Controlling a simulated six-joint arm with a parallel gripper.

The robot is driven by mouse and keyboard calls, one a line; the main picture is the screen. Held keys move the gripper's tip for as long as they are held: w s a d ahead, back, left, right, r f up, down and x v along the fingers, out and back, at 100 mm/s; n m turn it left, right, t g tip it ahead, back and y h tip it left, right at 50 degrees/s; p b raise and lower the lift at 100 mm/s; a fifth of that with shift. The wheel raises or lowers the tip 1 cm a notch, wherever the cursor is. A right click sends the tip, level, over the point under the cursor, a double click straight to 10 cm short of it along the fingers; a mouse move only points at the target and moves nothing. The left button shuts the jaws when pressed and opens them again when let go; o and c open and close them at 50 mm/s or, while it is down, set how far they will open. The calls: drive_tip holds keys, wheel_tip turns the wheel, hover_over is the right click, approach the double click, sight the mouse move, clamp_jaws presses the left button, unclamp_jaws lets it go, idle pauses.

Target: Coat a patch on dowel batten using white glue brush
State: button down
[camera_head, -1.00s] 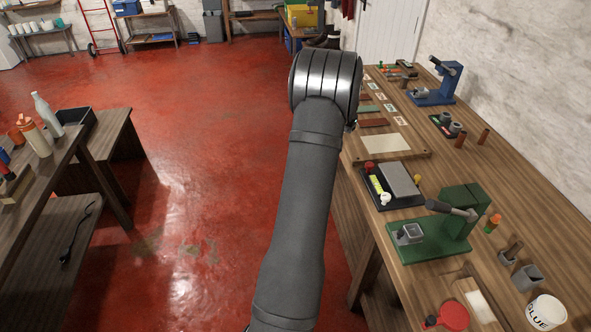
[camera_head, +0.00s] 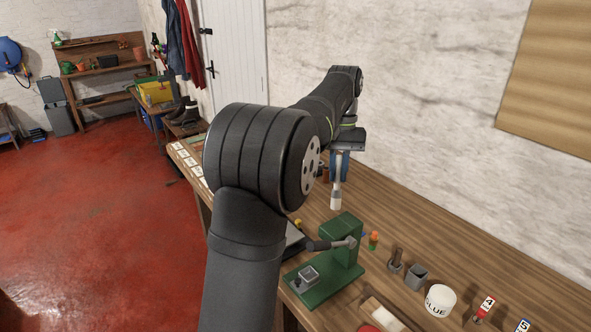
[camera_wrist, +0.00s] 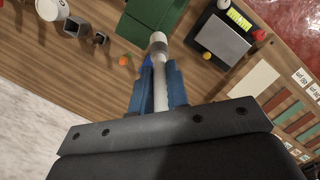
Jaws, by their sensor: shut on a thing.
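My gripper (camera_head: 340,166) is above the wooden bench, in front of the white wall. Its blue fingers are shut on a white glue brush (camera_head: 336,194), which points down with a pale tip. In the wrist view the brush (camera_wrist: 158,44) sticks out between the fingers (camera_wrist: 159,80), near the green press. The white tub marked GLUE (camera_head: 440,300) stands on the bench, to the right of and nearer than the brush; it also shows in the wrist view (camera_wrist: 49,9). I cannot pick out the dowel batten for certain.
The green press (camera_head: 335,257) stands below the brush. An orange-topped bottle (camera_head: 373,240), two small grey holders (camera_head: 417,276) and a red marker numbered 4 (camera_head: 484,309) are nearby. A black tray with a grey pad (camera_wrist: 222,40) lies beyond the press. Bench along the wall is mostly bare.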

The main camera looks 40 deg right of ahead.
drive_tip(key=s+a+n, duration=0.2)
drive_tip(key=s+n, duration=0.2)
drive_tip(key=s, duration=1.2)
drive_tip(key=s+a+f+n, duration=0.2)
drive_tip(key=s+f, duration=0.1)
drive_tip(key=s, duration=0.2)
drive_tip(key=s+a+f+n+h, duration=0.1)
drive_tip(key=s+a+f+n, duration=0.1)
drive_tip(key=s, duration=0.4)
drive_tip(key=shift+a+f+n+h, duration=0.3)
drive_tip(key=shift+a+f, duration=0.1)
drive_tip(key=shift+a, duration=0.3)
drive_tip(key=shift+s, duration=0.1)
drive_tip(key=shift+w+f, duration=0.65)
drive_tip(key=shift+f, duration=0.55)
drive_tip(key=shift+w+f, duration=0.6)
drive_tip(key=shift+f, duration=0.65)
drive_tip(key=shift+w+f, duration=0.65)
drive_tip(key=shift+f, duration=0.55)
drive_tip(key=s+r, duration=0.4)
drive_tip(key=r, duration=0.4)
